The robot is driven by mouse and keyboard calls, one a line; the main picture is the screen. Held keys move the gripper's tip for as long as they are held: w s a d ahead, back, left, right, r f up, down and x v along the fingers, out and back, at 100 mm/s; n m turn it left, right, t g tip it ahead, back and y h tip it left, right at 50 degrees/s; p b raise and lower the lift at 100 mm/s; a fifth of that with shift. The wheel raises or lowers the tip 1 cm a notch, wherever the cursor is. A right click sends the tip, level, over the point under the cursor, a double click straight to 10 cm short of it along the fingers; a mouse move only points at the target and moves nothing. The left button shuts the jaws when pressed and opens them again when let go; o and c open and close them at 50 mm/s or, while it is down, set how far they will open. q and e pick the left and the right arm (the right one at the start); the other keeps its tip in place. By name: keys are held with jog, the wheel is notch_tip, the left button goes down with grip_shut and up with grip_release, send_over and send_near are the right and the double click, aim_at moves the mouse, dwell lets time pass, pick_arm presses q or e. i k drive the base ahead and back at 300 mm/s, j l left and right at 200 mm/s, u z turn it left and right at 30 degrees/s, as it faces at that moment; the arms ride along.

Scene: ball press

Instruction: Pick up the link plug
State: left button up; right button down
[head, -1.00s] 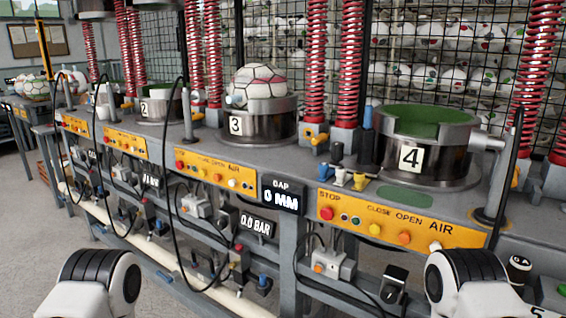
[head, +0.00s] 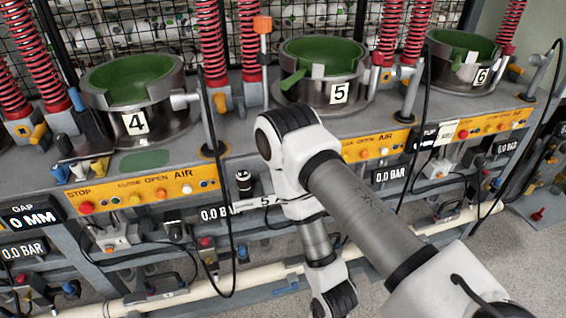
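I cannot single out the link plug for certain. A small black knob with a pale band (head: 244,183) stands upright on the bench front beside a white tag marked 5 (head: 265,201). Small black, white, blue and yellow pieces (head: 82,168) sit at the bench edge left of press 4 (head: 137,84). My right arm (head: 345,195) comes in from the lower right, bends in front of press 5 and runs down out of the picture. Its gripper is not visible. My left arm and gripper are out of view.
Press 5 (head: 322,80) and press 6 (head: 463,60) stand along the grey bench, with green rings inside. Yellow button panels (head: 140,193) line its front. Black cables (head: 217,235) hang down, and a pale pipe (head: 175,300) runs below. Floor is open at the lower right.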

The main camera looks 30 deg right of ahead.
aim_at(243, 178)
jog(key=z, duration=0.75)
